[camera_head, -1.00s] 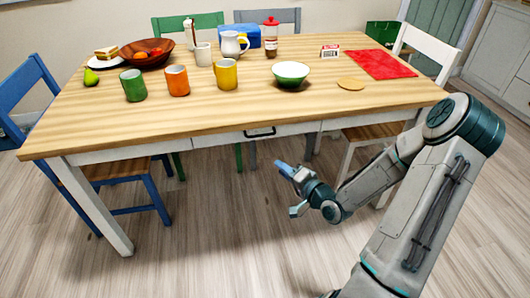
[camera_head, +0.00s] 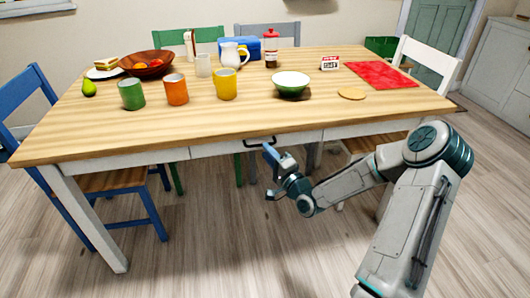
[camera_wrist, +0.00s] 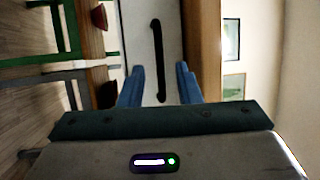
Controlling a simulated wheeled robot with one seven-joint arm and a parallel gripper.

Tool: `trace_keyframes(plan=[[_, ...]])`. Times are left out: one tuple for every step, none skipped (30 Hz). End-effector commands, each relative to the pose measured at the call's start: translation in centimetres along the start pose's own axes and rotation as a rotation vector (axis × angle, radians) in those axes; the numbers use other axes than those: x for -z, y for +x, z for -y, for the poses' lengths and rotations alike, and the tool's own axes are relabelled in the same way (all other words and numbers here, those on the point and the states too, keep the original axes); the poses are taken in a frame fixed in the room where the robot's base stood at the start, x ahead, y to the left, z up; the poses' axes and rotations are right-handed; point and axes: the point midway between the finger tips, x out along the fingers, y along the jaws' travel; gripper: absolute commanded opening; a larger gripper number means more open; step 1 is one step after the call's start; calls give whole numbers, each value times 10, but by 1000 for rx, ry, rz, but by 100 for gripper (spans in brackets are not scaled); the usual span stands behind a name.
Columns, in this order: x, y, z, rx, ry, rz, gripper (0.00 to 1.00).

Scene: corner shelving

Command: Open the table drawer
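The table drawer (camera_head: 220,147) is a white front set under the wooden table top, and it looks closed. Its black bar handle (camera_head: 260,142) is at the middle of the front. In the wrist view the handle (camera_wrist: 157,60) runs lengthwise, with its near end between the fingertips. My gripper (camera_head: 270,170) is just in front of the drawer at the handle's height or slightly below. In the wrist view my gripper (camera_wrist: 160,82) has its two blue fingers apart, one on each side of the handle's line, holding nothing. I cannot tell whether they touch the handle.
The table top (camera_head: 230,125) overhangs the drawer. On it stand several mugs, a green bowl (camera_head: 291,83), a fruit bowl (camera_head: 146,63) and a red mat (camera_head: 378,74). A blue chair (camera_head: 125,185) is at the left and a white chair (camera_head: 425,62) at the right. The floor in front is clear.

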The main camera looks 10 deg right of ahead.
Motion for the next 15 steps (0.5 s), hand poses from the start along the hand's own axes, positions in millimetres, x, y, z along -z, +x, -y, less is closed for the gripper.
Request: trace_keyframes(plan=[[0, 7, -1, 0, -1, 1, 31], [0, 10, -1, 0, -1, 1, 31], [0, 14, -1, 0, 0, 1, 31], [0, 16, -1, 0, 0, 1, 31], [0, 18, -1, 0, 0, 1, 31], [0, 20, 0, 0, 0, 0, 31], [0, 21, 0, 0, 0, 0, 31], [0, 22, 0, 0, 0, 0, 31], [0, 23, 0, 0, 0, 0, 31], [0, 23, 0, -1, 1, 0, 31], [0, 23, 0, -1, 1, 0, 31], [0, 23, 0, -1, 1, 0, 31], [0, 23, 0, -1, 1, 0, 31], [0, 23, 0, -1, 1, 0, 31], [0, 23, 0, -1, 0, 0, 31]])
